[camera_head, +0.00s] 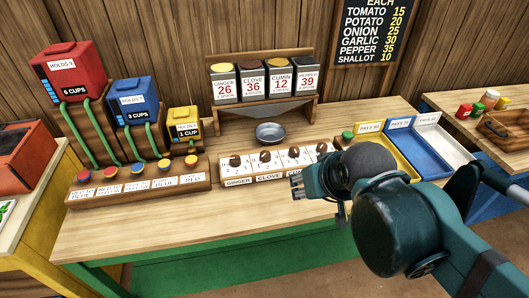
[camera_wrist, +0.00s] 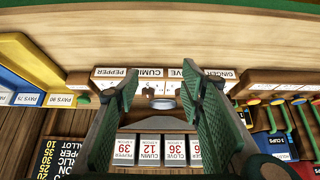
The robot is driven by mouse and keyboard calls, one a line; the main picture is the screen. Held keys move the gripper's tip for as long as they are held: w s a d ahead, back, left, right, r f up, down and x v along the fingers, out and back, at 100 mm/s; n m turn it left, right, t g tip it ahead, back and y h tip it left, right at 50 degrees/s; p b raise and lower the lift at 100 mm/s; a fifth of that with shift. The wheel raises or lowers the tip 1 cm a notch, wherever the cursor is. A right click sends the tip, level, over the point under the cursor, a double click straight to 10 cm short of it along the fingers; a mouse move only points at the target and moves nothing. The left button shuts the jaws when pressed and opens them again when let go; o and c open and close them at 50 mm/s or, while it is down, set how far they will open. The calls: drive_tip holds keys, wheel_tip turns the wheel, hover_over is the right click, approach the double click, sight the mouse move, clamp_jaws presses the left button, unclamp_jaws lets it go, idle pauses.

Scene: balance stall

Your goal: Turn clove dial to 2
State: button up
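The clove dial (camera_head: 265,156) is a dark brown knob on a white-faced panel (camera_head: 249,179), above the CLOVE label, second from the left. Small numbers surround it, but its setting is too small to read. The ginger dial (camera_head: 235,161) is to its left and the cumin dial (camera_head: 294,152) to its right. My gripper (camera_head: 297,187) is in front of the panel, to the right of and nearer than the clove dial, apart from it. In the upside-down wrist view my gripper (camera_wrist: 160,74) is open and empty; a finger partly covers the CLOVE label, and the clove dial looks hidden.
A metal bowl (camera_head: 270,133) stands behind the dials, under a rack of spice canisters (camera_head: 252,84). A row of coloured buttons (camera_head: 137,170) is to the left, below red, blue and yellow dispensers. A yellow tray (camera_head: 389,157) is at right. The counter front (camera_head: 190,225) is clear.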

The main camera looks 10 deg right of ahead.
drive_tip(key=w+a+r+m+g+p, duration=0.3)
drive_tip(key=w+r+p, duration=0.3)
drive_tip(key=w+p, duration=0.5)
drive_tip(key=m+g+p, duration=0.4)
drive_tip(key=g+p, duration=0.1)
drive_tip(key=p, duration=0.5)
hover_over(265, 153)
drive_tip(key=shift+h, duration=0.4)
drive_tip(key=shift+w+a+f, duration=0.1)
drive_tip(key=shift+a+f, duration=0.1)
drive_tip(key=shift+f, duration=1.05)
drive_tip(key=shift+w+a+f, duration=0.1)
drive_tip(key=shift+a+f, duration=0.1)
drive_tip(key=shift+f, duration=1.05)
drive_tip(key=shift+s+f, duration=0.1)
drive_tip(key=shift+s+d+f+b, duration=0.1)
drive_tip(key=shift+d+f+b, duration=0.05)
drive_tip(key=shift+f, duration=1.75)
drive_tip(key=shift+s+d+f+b, duration=0.1)
drive_tip(key=shift+f+b, duration=0.05)
drive_tip(key=shift+f, duration=1.75)
drive_tip(key=c, duration=0.9)
